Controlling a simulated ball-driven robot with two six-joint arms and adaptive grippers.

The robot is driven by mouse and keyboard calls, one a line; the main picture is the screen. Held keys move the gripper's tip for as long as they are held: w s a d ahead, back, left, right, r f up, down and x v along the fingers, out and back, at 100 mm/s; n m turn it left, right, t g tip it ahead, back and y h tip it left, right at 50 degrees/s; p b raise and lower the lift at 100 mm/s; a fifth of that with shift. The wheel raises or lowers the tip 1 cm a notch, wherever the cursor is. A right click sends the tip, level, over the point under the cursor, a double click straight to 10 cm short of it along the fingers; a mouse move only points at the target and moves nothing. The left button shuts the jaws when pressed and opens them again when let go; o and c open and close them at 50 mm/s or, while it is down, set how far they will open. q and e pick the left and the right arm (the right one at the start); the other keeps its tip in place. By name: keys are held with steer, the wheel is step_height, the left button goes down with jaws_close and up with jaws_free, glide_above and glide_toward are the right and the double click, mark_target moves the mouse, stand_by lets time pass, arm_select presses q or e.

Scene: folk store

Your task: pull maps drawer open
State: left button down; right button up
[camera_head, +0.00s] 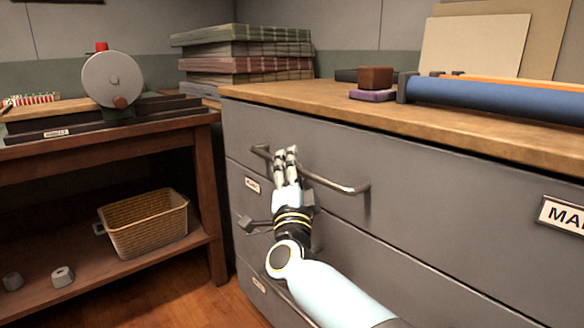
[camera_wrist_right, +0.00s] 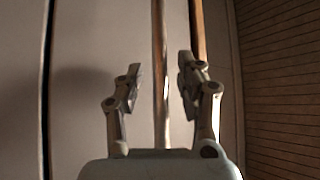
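The top drawer (camera_head: 420,205) of the grey cabinet is shut, its front flush with the cabinet. A label (camera_head: 563,214) at its right reads "MA", cut off by the picture's edge. Its bar handle (camera_head: 335,184) runs across the front. My right gripper (camera_head: 286,155) is at the left part of this handle. In the right wrist view the handle (camera_wrist_right: 160,60) passes between the two fingers of my right gripper (camera_wrist_right: 160,92), which are open with a gap on each side. My left gripper is not in view.
A lower drawer handle (camera_head: 252,222) is close under my wrist. A wooden table (camera_head: 110,140) with a basket (camera_head: 145,222) below stands left.

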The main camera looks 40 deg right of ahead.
jaws_close()
steer(key=shift+a+f, duration=0.1)
steer(key=shift+f, duration=0.05)
stand_by(0.4)
